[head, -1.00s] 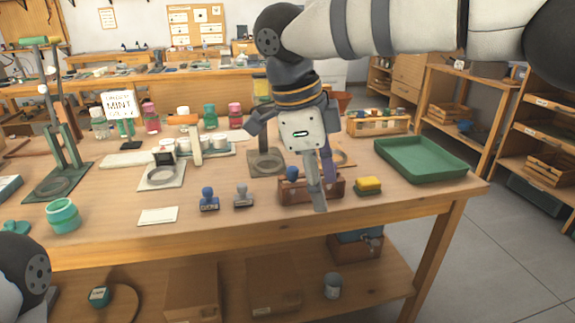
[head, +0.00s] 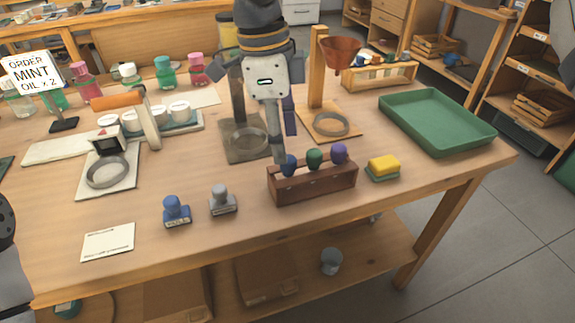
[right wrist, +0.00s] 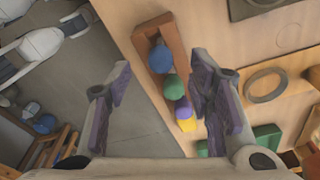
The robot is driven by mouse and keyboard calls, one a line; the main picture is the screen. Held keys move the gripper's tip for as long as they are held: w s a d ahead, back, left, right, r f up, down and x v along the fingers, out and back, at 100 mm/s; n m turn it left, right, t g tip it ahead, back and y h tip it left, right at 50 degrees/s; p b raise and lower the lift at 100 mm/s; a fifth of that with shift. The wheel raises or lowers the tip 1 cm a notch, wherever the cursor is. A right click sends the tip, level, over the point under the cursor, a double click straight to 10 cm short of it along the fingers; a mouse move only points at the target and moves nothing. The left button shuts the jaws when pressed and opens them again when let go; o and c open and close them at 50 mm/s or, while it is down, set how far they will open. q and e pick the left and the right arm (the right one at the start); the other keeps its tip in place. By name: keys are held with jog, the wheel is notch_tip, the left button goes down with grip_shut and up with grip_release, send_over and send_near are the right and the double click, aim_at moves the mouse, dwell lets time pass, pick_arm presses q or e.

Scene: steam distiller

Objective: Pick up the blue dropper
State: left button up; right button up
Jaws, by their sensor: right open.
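The blue dropper (head: 288,165) stands at the left end of a brown wooden rack (head: 315,186), its round bulb upward. A green dropper (head: 314,158) and a purple dropper (head: 340,153) stand beside it in the rack. My right gripper (head: 284,146) points down at the rack's left end, close to the blue bulb, its jaws apart. In the right wrist view the blue dropper (right wrist: 160,58) shows between the spread fingers of the gripper (right wrist: 161,75), which do not appear to touch it. My left gripper is out of view.
A yellow sponge (head: 384,166) and a green tray (head: 435,121) lie right of the rack. A grey stamp (head: 222,201) and a blue stamp (head: 176,211) stand to its left. A ring stand (head: 249,141) and a funnel stand (head: 329,125) are behind.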

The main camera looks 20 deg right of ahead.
aim_at(288, 157)
jog(key=f, duration=0.2)
jog(key=d+f, duration=0.1)
jog(key=f, duration=0.1)
jog(key=shift+s, duration=0.2)
jog(key=c, duration=0.9)
jog(key=shift+c, duration=0.2)
